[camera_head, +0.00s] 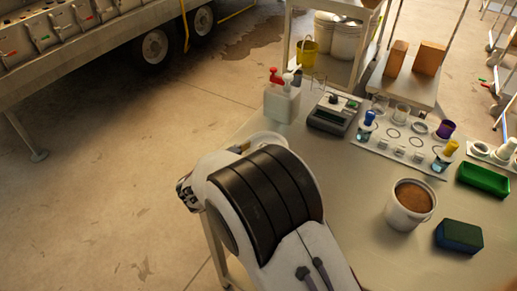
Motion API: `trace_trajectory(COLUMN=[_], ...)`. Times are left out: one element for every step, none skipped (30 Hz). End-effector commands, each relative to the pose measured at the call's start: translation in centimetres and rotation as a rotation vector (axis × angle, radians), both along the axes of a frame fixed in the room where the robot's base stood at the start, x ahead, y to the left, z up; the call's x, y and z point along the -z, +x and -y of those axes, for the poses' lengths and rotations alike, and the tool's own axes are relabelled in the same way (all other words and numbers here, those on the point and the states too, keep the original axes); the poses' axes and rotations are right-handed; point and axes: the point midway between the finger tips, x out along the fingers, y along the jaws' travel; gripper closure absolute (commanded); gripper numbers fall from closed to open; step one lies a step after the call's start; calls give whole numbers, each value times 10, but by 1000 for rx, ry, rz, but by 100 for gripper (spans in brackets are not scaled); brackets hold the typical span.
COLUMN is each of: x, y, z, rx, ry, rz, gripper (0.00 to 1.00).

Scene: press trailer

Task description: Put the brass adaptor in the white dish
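A round white dish (267,137) stands near the left edge of the table, partly hidden behind my arm. A small brownish-gold piece (241,147) shows at the dish's left, beside my arm. It may be the brass adaptor, but it is too small and covered to be sure, and I cannot tell whether it lies in the dish or beside it. My arm's white and black links fill the middle of the view. A small dark part of its end shows at the left, by the table edge. My fingertips are hidden, so their opening and anything between them cannot be seen.
Behind the dish stand a bottle with a red pump (281,103) and a grey scale (333,114). A white rack (403,145) holds vials and rings. At right are a brown-filled tub (409,205), a green tray (484,179) and a blue-green sponge (459,236).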

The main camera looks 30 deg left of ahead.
Motion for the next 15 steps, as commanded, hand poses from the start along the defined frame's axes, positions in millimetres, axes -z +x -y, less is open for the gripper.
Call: trace_trajectory(x=[-5,-7,-10,-12,-13,-15,-16,-17,-18,-19,-19,-20,-20,-20,-20], y=[-6,-9,-13,-16,-19,-23,-26,-28,-31,-32,-34,-35,-36,-36,-37], z=[0,-1,0,0,0,0,0,0,1,1,1,1,1,2,2], rx=[-2,-2,-3,-2,-2,-1,-1,-1,-1,-1,-1,-1,0,0,0], ry=[1,1,1,0,0,-1,0,0,0,-1,-1,-1,-1,-1,-1], rz=[0,0,0,0,0,0,0,0,0,0,-1,-1,-1,-1,-1], gripper=[60,60,60,60,60,60,60,60,60,60,60,60,60,60,60])
